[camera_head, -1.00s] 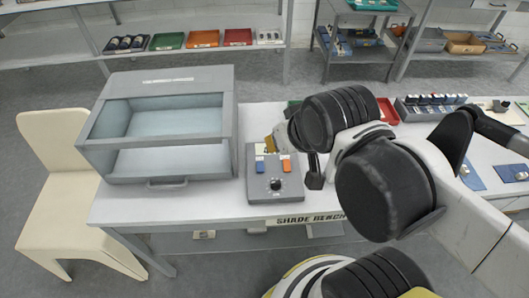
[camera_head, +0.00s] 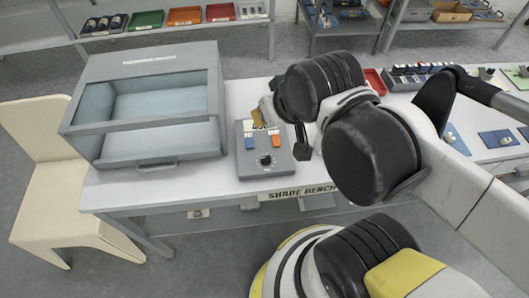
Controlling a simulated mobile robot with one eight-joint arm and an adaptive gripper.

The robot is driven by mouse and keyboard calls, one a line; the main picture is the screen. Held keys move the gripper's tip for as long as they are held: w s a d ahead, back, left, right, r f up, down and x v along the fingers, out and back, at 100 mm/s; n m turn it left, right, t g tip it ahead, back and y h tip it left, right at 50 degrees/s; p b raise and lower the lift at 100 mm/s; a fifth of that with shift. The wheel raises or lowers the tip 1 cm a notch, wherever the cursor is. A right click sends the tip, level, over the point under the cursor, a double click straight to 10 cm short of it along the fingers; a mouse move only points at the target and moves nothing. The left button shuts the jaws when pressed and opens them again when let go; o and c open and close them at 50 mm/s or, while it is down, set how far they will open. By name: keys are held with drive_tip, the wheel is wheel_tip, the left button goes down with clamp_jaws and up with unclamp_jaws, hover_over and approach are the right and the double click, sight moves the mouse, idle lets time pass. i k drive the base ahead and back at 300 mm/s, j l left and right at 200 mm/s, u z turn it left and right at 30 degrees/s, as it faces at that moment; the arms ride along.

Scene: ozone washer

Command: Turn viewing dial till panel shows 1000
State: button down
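A grey control box (camera_head: 252,166) sits at the front edge of the white bench. It has a black round dial (camera_head: 265,160) low on its face, with a blue block (camera_head: 250,143) and an orange block (camera_head: 275,141) above it. Small pale labels sit above the blocks; no reading is legible. My gripper (camera_head: 302,150) shows as a dark part pointing down beside the box's right edge, apart from the dial. My arm hides much of it, so its opening cannot be made out.
A grey cabinet with a clear window (camera_head: 140,160) stands left of the box. A cream chair (camera_head: 45,185) is at the bench's left end. A red tray (camera_head: 374,80) and several small items lie behind my arm. Shelves with coloured trays (camera_head: 184,16) stand at the back.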

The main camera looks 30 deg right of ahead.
sight(266, 160)
drive_tip(key=k+j+z, duration=0.6)
drive_tip(key=k, duration=0.25)
drive_tip(key=j, duration=0.1)
